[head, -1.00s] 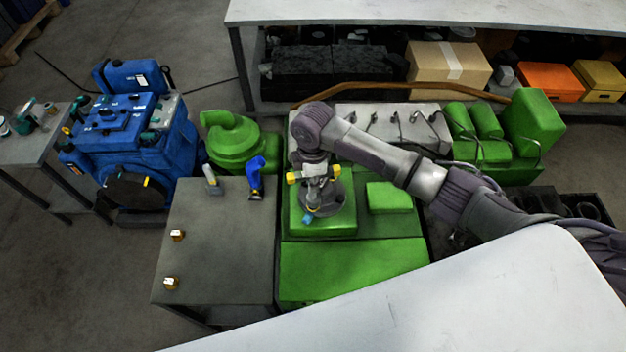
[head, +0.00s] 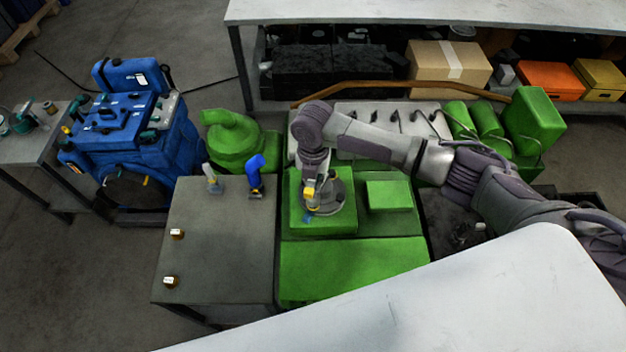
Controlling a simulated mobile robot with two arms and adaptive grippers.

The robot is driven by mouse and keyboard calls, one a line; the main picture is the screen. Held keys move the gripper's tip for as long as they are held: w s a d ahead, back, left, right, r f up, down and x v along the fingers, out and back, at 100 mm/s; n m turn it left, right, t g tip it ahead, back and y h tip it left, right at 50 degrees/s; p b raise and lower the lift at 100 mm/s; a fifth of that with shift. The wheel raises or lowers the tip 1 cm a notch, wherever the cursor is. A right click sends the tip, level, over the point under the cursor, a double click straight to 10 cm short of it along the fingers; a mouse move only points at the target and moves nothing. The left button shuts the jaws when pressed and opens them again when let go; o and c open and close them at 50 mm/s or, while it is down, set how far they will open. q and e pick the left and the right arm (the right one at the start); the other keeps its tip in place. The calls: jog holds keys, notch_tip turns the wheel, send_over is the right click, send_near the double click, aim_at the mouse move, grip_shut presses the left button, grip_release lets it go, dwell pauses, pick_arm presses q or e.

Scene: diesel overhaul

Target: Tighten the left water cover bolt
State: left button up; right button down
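The round grey water cover (head: 345,196) sits on a raised green block (head: 325,225) of the green engine. My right gripper (head: 312,207) points down over the left part of this cover and hides much of it. A small blue spot (head: 305,218) shows just below the fingers; I cannot tell what it is. No bolt can be made out clearly under the gripper, and the fingers are too small and overlapped to judge their opening. My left gripper is not in view.
A grey table (head: 225,265) left of the engine holds a blue tool (head: 256,175), a grey tool (head: 212,180) and two small gold pieces with white tops (head: 177,234) (head: 170,282). A blue engine (head: 130,140) stands further left. A pale surface (head: 430,300) fills the lower right.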

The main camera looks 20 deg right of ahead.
jog(key=n, duration=0.2)
jog(key=shift+n, duration=0.3)
jog(key=shift+r, duration=0.1)
jog(key=shift+f, duration=0.2)
